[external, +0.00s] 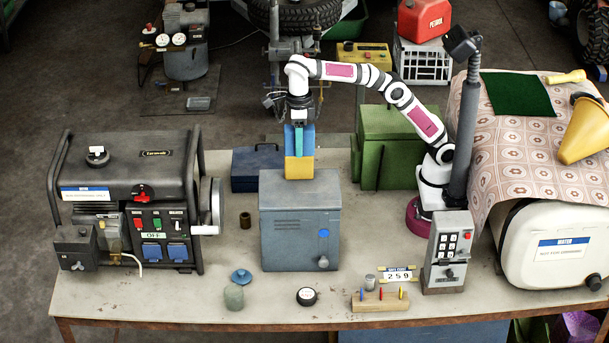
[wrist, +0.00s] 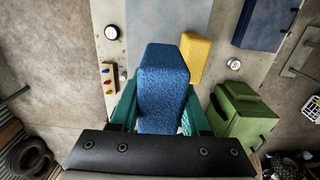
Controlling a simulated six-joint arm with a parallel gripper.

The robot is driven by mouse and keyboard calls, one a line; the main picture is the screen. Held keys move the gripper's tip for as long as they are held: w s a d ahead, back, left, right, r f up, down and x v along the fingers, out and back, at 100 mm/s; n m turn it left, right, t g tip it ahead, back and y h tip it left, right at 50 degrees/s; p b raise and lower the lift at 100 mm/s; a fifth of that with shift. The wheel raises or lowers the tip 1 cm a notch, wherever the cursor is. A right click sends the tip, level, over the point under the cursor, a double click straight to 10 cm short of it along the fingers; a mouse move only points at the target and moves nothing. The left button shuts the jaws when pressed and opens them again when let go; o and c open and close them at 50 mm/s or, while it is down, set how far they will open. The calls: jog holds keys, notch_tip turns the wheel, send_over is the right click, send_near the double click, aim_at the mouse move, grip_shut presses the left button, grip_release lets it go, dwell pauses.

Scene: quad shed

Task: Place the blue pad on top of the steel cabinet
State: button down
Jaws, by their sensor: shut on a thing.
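The blue pad (wrist: 163,85) is between the teal fingers of my gripper (wrist: 165,110), which is shut on it. In the external view the blue pad (external: 308,138) is upright in my gripper (external: 299,140), above the steel cabinet (external: 300,225). The cabinet's pale top (wrist: 147,20) shows beyond the pad in the wrist view. A yellow block (external: 299,168) is on the cabinet's top, just below the pad in the external view. In the wrist view the yellow block (wrist: 195,57) is right of the pad. I cannot tell whether they touch.
A black generator (external: 130,190) stands left of the cabinet. A green metal box (external: 395,150) and a dark blue toolbox (external: 257,168) stand behind it. A keypad box (external: 447,255) is right.

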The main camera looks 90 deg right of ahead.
aim_at(299, 190)
notch_tip(299, 190, down, 12)
jog(key=shift+f, duration=0.2)
jog(key=shift+f, duration=0.15)
jog(key=c, duration=0.7)
grip_release()
jog(key=shift+o, duration=0.2)
